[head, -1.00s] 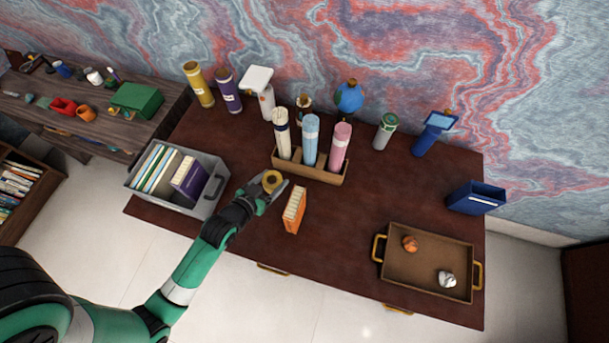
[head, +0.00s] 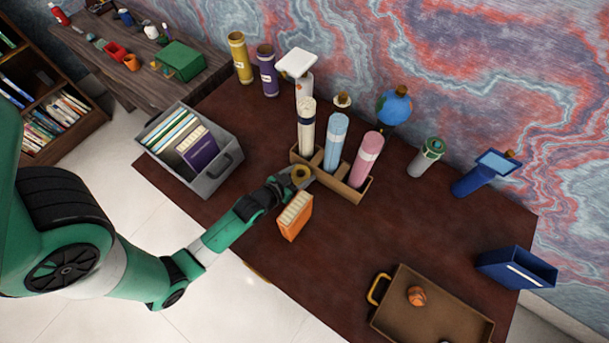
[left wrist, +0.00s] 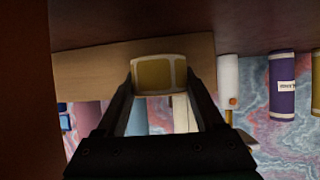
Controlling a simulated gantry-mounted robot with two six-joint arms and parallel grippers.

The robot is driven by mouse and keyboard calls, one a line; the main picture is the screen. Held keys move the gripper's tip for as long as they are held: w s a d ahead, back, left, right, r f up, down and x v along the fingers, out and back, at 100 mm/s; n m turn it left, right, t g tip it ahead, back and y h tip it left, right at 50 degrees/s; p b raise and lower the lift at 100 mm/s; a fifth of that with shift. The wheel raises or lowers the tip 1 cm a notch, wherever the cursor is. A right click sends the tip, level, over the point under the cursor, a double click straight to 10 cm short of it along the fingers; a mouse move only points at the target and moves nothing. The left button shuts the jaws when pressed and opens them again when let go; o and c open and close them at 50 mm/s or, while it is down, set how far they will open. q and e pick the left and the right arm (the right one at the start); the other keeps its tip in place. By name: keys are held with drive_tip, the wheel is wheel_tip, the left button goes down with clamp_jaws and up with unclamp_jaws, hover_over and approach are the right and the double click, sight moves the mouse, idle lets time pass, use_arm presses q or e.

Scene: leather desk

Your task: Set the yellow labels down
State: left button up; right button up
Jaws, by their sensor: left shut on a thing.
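The yellow labels (head: 300,175) are a yellow roll with a pale rim. My left gripper (head: 291,182) is shut on the roll and holds it in front of the left part of the wooden holder (head: 352,193). In the left wrist view the roll (left wrist: 158,75) sits between the two fingertips, with the wooden holder (left wrist: 90,72) right behind it. I cannot tell whether the roll touches the desk or the holder. My right gripper is not in view.
The holder carries cream (head: 306,128), blue (head: 336,140) and pink (head: 364,160) tubes. An orange box (head: 295,217) stands just in front of my left gripper. A grey bin (head: 212,178) is at left, a brown tray (head: 430,315) at right. Bare desk (head: 375,235) lies between.

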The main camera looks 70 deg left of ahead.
sight(301, 179)
use_arm(q)
drive_tip(key=shift+f+b, duration=0.8)
drive_tip(key=shift+f, duration=1)
drive_tip(key=shift+f, duration=0.25)
drive_tip(key=o, duration=1.4)
drive_tip(key=shift+r, duration=0.1)
drive_tip(key=shift+c, duration=0.2)
drive_tip(key=shift+r, duration=0.1)
drive_tip(key=shift+r, duration=0.2)
drive_tip(key=p+v, duration=0.3)
drive_tip(key=v, duration=0.8)
drive_tip(key=shift+s+d+r, duration=0.15)
drive_tip(key=shift+s+d, duration=0.15)
